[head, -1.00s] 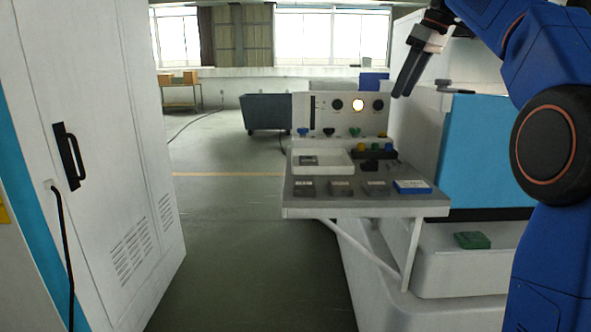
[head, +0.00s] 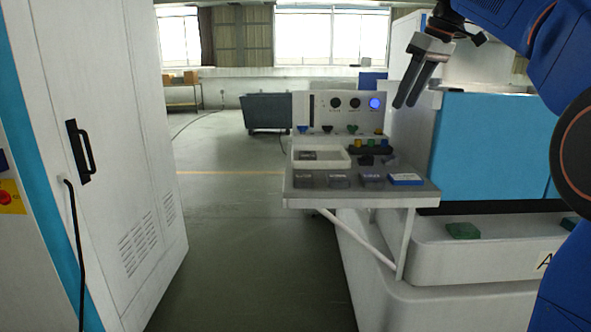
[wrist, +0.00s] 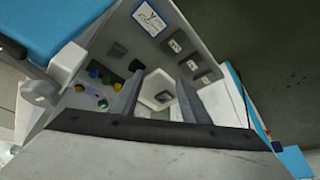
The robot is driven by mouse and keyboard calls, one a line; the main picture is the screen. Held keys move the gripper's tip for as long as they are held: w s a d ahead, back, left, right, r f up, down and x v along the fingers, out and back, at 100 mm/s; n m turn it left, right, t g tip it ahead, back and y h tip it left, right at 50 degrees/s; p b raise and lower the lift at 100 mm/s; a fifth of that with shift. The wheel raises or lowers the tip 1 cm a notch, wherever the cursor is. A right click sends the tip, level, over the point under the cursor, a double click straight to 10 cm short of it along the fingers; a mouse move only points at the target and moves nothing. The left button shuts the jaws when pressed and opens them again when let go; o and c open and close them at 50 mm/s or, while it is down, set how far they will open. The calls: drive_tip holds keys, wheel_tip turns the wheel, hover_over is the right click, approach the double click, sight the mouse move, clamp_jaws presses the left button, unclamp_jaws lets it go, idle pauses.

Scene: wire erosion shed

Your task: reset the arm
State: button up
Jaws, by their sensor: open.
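My gripper (head: 410,103) hangs at the upper right in the head view, its two dark fingers apart with nothing between them. It is above and to the right of the grey shelf (head: 300,200) of the control panel. In the wrist view my gripper (wrist: 158,92) also shows its fingers spread, with a white tray (wrist: 158,88) seen beyond them. My blue arm fills the right side of the head view.
The shelf holds a white tray (head: 302,164), grey blocks, a blue-edged card (head: 405,179) and a dark knob holder (head: 358,149). The panel's blue lamp (head: 374,104) is lit. A white cabinet (head: 120,150) stands left. The floor between is clear.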

drive_tip(key=s+f+m+h, duration=0.1)
drive_tip(key=s+f+m, duration=0.3)
drive_tip(key=s+f, duration=1.4)
drive_tip(key=s+d+f+m+t+h, duration=0.1)
drive_tip(key=s+f+m, duration=0.2)
drive_tip(key=s+f, duration=1.5)
wheel_tip(320, 180, down, 4)
drive_tip(key=shift+f+m+h, duration=0.1)
drive_tip(key=shift+m+h, duration=0.3)
